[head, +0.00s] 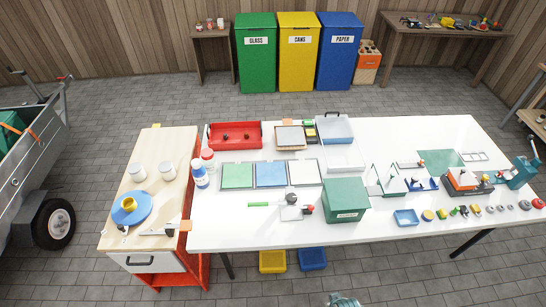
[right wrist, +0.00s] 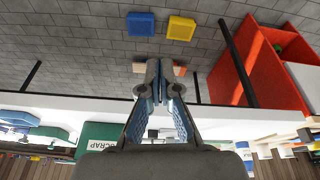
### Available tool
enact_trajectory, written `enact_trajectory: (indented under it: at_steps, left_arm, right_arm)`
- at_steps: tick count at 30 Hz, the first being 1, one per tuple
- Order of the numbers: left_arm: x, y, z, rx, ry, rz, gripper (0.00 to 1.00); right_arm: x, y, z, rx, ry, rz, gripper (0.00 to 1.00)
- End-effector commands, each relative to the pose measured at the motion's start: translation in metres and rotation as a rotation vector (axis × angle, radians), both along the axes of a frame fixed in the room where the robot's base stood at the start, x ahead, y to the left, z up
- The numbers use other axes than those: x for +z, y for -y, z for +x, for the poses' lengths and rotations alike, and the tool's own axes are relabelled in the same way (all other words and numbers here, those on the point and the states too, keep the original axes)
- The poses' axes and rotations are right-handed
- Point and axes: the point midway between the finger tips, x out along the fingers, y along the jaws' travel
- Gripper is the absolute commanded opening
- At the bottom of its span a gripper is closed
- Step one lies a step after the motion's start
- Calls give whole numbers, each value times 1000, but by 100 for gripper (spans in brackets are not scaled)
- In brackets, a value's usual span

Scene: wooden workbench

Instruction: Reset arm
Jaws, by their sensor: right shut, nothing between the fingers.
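My right gripper (right wrist: 159,68) is in the middle of the right wrist view, its two fingers shut together with nothing between them. It points at the grey tiled floor, clear of the white workbench (right wrist: 60,105), whose front edge crosses that view. A small pale teal part (head: 343,300), which seems to be of my right gripper, shows at the bottom edge of the head view, in front of the bench. My left gripper is not in the head view or the right wrist view.
The white bench carries a green box (head: 345,200), a red tray (head: 235,135), coloured mats and several small parts. A wooden-topped red cart (head: 125,240) stands at its left. Yellow (head: 272,261) and blue (head: 312,258) bins sit low under the front edge. Floor in front is clear.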

Motion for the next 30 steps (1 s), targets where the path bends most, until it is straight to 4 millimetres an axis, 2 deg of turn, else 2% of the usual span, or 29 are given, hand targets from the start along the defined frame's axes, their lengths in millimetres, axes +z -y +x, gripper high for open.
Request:
enact_trajectory:
  at_steps: [1, 5, 8, 10, 12, 15, 18, 21, 24, 27, 30]
  left_arm:
    - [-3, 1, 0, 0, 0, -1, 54]
    - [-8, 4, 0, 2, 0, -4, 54]
    - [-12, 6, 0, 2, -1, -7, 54]
    - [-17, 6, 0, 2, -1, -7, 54]
    - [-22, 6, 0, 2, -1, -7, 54]
    - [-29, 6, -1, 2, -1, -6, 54]
    - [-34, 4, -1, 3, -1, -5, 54]
    - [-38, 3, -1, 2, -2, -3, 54]
    - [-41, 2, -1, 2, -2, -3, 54]
    - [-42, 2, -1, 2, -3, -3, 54]
    - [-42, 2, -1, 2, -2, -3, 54]
  right_arm:
    - [-20, -1, 0, 1, -11, -1, 0]
    - [-72, -2, -3, 5, -31, -4, 0]
    - [-124, -2, -12, 8, -52, -5, 0]
    - [-168, -1, -25, 12, -71, -8, 0]
    - [-216, 2, -45, 16, -91, -10, 0]
    - [-276, 8, -82, 22, -119, -13, 0]
    - [-322, 16, -123, 27, -144, -16, 0]
    - [-351, 23, -161, 32, -163, -20, 0]
    - [-367, 28, -189, 36, -175, -21, 0]
    - [-373, 31, -204, 39, -180, -22, 0]
    - [-375, 32, -208, 39, -183, -23, 0]
